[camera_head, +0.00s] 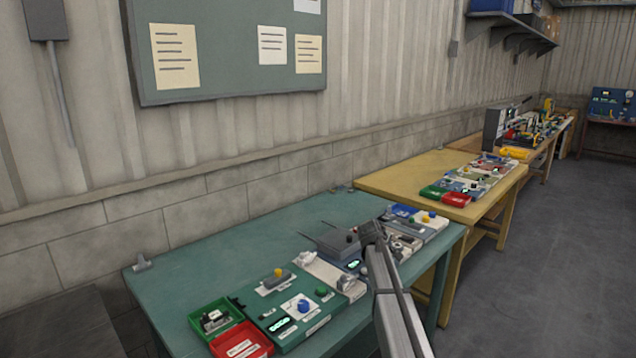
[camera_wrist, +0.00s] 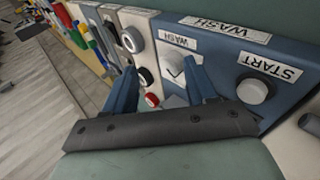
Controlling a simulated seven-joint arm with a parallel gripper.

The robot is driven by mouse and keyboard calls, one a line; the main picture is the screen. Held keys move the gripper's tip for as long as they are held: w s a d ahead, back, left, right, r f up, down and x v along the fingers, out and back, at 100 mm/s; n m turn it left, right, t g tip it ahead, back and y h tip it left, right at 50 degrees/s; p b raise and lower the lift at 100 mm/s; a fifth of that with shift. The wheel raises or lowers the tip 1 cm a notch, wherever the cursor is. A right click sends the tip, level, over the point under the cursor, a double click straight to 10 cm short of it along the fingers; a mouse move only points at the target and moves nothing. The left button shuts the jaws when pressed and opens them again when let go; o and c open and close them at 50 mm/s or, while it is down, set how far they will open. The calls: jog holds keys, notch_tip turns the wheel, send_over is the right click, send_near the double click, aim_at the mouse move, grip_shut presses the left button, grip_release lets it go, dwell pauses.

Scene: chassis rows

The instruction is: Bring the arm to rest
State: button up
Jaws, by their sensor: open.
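My arm (camera_head: 395,300) reaches up from the bottom of the head view over the green table (camera_head: 190,268). Its end is near the devices on the table, but the fingers cannot be made out there. In the wrist view my gripper (camera_wrist: 162,88) shows two blue fingers spread apart, with nothing seen held between them. Behind the fingers is a blue panel (camera_wrist: 212,52) with WASH and START labels. A round white button (camera_wrist: 253,91) sits under the START label, right of the fingers. The fingers partly hide the panel; I cannot tell whether they touch it.
A green tray (camera_head: 215,318) and a red tray (camera_head: 241,340) sit at the table's near left end, beside a green panel (camera_head: 290,312). A yellow table (camera_head: 400,185) with more devices stands behind. The grey floor (camera_head: 560,230) at right is clear.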

jog(key=s+d+f+m+h, duration=0.1)
jog(key=d+f+m, duration=0.1)
jog(key=d, duration=0.6)
jog(key=s+d+f+m+h, duration=0.1)
jog(key=d+f+m, duration=0.1)
jog(key=d, duration=0.5)
jog(key=s+a+f+m+g+y, duration=0.15)
jog(key=s+a+f, duration=0.25)
jog(key=s+f, duration=0.85)
jog(key=s+a+f+m+g+y, duration=0.1)
jog(key=s+a+f+g, duration=0.25)
jog(key=s+f, duration=0.95)
jog(key=s+a+f+m+g+y, duration=0.1)
jog(key=s+a+f+g, duration=0.15)
jog(key=s+f, duration=0.55)
jog(key=s+a+f+g+y, duration=0.1)
jog(key=s+a+f, duration=0.3)
jog(key=s+f, duration=0.45)
jog(key=s+a+m+g+y, duration=0.1)
jog(key=s+a+g, duration=0.2)
jog(key=s, duration=1.2)
jog(key=s+a+f+m+g+y, duration=0.1)
jog(key=s+a+g, duration=0.2)
jog(key=s, duration=1.2)
jog(key=shift+a+f+m, duration=0.3)
jog(key=shift+a+m, duration=0.05)
jog(key=shift+a, duration=0.1)
